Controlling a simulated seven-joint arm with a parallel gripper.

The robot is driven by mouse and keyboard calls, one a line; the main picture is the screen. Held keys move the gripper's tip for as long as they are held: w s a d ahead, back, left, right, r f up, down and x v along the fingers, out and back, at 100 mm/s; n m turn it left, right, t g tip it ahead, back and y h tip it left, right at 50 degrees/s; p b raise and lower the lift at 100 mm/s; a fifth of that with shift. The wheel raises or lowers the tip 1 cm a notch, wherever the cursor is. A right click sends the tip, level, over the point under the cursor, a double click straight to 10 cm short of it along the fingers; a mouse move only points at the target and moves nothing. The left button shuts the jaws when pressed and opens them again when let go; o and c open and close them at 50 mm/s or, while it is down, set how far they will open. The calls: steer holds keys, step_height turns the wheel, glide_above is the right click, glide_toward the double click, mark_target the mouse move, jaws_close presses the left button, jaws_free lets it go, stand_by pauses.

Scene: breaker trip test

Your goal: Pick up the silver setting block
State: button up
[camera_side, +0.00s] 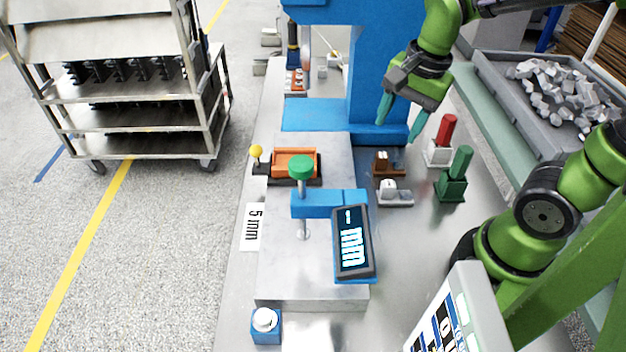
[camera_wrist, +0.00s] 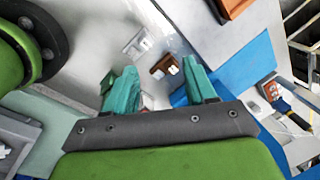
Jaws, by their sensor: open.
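The silver setting block (camera_side: 395,192) sits on the grey bench, right of the measuring stand. It also shows in the wrist view, beyond the fingertips (camera_wrist: 138,44). A similar brown block (camera_side: 387,165) stands just behind it, and in the wrist view it appears between and beyond the fingertips (camera_wrist: 164,66). My gripper (camera_side: 397,132) has teal fingers spread apart with nothing between them. It hangs above and behind both blocks, near the blue column. In the wrist view the fingers (camera_wrist: 158,68) point toward the blocks.
A red-handled piece (camera_side: 445,130) and a green-handled piece (camera_side: 456,172) stand upright to the right of the blocks. The display (camera_side: 353,243) and blue arm of the measuring stand are to the left. An orange tray (camera_side: 295,163) is farther left. Bench in front of the silver block is clear.

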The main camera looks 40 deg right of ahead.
mark_target(390, 183)
steer(key=f+m, duration=0.3)
steer(key=f, duration=0.1)
steer(key=d+f+m+g, duration=0.1)
steer(key=f+m, duration=0.6)
steer(key=m, duration=0.1)
steer(key=shift+s+d+f+g+h, duration=0.15)
steer(key=shift+d+f+g+h, duration=0.15)
steer(key=shift+f+g+h, duration=0.1)
steer(key=shift+a+f, duration=0.15)
steer(key=shift+f, duration=2.6)
jaws_close()
